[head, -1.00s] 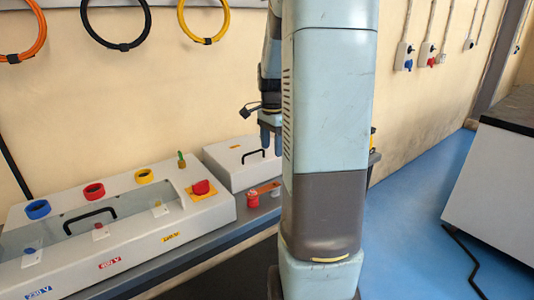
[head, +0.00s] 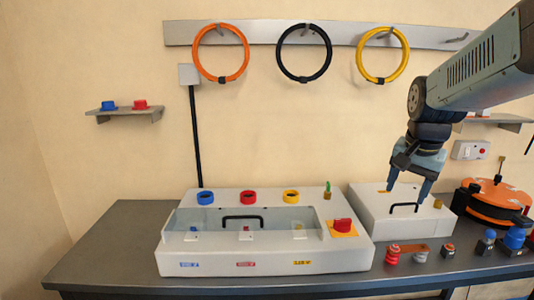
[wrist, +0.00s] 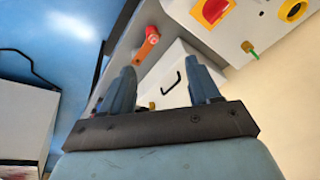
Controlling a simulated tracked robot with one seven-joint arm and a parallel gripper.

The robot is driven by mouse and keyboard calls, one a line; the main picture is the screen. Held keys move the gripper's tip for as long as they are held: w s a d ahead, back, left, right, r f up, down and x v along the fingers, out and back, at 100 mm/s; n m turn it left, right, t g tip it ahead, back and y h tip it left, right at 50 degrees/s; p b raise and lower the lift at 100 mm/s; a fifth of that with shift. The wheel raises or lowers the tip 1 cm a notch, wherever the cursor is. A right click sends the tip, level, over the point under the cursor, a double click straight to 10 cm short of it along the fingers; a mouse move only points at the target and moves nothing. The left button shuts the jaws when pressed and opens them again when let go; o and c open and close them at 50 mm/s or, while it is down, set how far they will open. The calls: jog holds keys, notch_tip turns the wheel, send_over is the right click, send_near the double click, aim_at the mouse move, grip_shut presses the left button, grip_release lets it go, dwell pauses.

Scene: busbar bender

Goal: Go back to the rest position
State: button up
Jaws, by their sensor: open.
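My gripper (head: 407,192) is open and empty in the head view, pointing down just above the small white box with a black handle (head: 378,226) at the right of the bench. Its two fingers also show apart in the wrist view (wrist: 158,92), with the white box (wrist: 178,75) beyond them and nothing between them. I cannot tell whether the fingertips touch the box. My arm comes in from the upper right of the head view.
The long grey panel box (head: 265,263) with a red switch (head: 342,226) stands mid-bench. Small parts (head: 420,252) and an orange round device (head: 494,203) lie at the right. Coiled cables (head: 305,52) hang above. The bench's left end (head: 110,250) is clear.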

jog(key=s+a+r+n+t, duration=0.1)
jog(key=s+a+n+t, duration=0.1)
jog(key=s+a+n, duration=0.5)
jog(key=shift+s+a+r+n+t+y, duration=0.35)
jog(key=shift+s+n, duration=0.35)
jog(key=shift+s, duration=1.05)
